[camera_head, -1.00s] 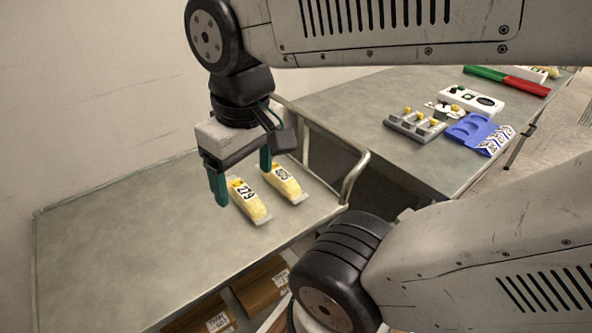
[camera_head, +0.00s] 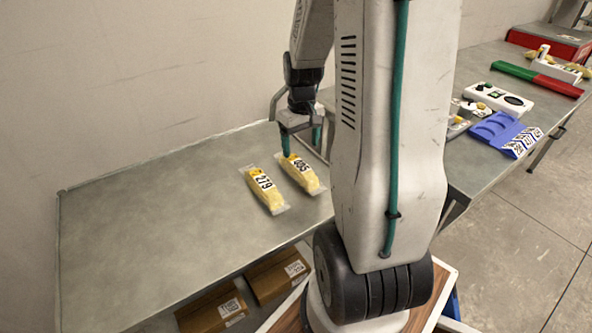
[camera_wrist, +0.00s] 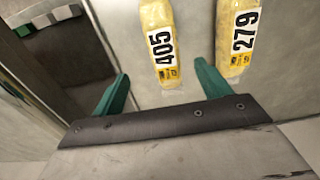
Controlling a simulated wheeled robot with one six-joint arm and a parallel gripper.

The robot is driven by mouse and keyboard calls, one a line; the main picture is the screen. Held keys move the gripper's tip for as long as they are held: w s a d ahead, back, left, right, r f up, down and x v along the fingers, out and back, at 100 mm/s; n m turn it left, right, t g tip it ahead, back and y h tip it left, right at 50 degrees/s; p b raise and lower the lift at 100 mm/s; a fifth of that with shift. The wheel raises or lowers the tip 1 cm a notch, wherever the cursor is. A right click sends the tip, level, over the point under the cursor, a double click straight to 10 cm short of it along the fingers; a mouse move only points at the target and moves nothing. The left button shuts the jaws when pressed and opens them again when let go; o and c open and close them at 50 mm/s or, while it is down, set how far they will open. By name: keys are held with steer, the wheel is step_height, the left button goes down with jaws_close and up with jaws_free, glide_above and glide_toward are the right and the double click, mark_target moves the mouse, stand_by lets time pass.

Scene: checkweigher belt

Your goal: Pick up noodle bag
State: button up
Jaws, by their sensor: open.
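Two yellow noodle bags in clear wrap lie side by side on the grey table (camera_head: 150,215). The bag labelled 279 (camera_head: 264,190) is on the left in the head view, and the bag labelled 405 (camera_head: 300,173) is on the right. In the wrist view, bag 405 (camera_wrist: 161,40) sits ahead of the space between the fingers, and bag 279 (camera_wrist: 237,35) lies further right, beyond the right finger. My gripper (camera_head: 302,142) has green fingers and is open and empty near the far end of bag 405. In the wrist view the fingers (camera_wrist: 160,88) are spread.
A second table to the right bears a blue tray (camera_head: 496,128), a white control box (camera_head: 498,100) and a green and red bar (camera_head: 536,78). Cardboard boxes (camera_head: 278,274) sit under the near table. The table's left is clear.

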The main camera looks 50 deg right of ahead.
mark_target(298, 163)
steer(key=f, duration=0.8)
steer(key=shift+w+a, duration=0.25)
steer(key=shift+a, duration=0.05)
steer(key=c, duration=1.2)
steer(key=shift+r, duration=0.1)
steer(key=shift+c, duration=0.2)
